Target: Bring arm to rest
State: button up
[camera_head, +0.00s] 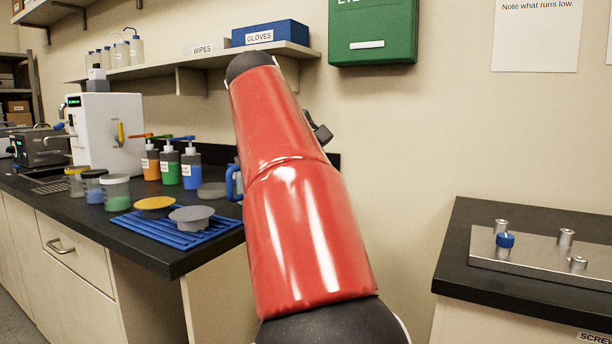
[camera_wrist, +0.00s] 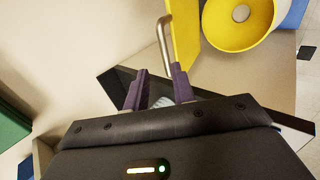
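My red arm (camera_head: 300,205) rises through the middle of the head view and bends away at the top. My gripper (camera_wrist: 159,70) shows in the wrist view with two purple fingers standing apart. No object is clearly held between them; a small pale shape shows low between the fingers, too small to name. In the head view the gripper is hidden behind the arm, apart from a small dark part (camera_head: 320,132) at its right that may belong to it.
At left a dark counter (camera_head: 150,255) carries pump bottles (camera_head: 191,166), jars and a blue rack (camera_head: 170,235). A shelf with a blue gloves box (camera_head: 270,33) and a green case (camera_head: 372,35) hang behind. At right a bench holds a metal plate (camera_head: 535,270).

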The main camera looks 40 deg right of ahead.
dwell(0.3)
jog(key=s+a+f+m+t+y, duration=0.1)
jog(key=s+a+f+y, duration=0.1)
jog(key=s+a+f, duration=0.3)
jog(key=s+a+f+m+t+y, duration=0.1)
jog(key=s+a+f+y, duration=0.2)
jog(key=a+f, duration=0.8)
jog(key=s+a+f+m+y, duration=0.2)
jog(key=s+a+f, duration=0.5)
jog(key=f, duration=0.9)
jog(key=shift+s+a+t+y, duration=0.35)
jog(key=shift+a+t+y, duration=0.05)
jog(key=shift+a, duration=0.7)
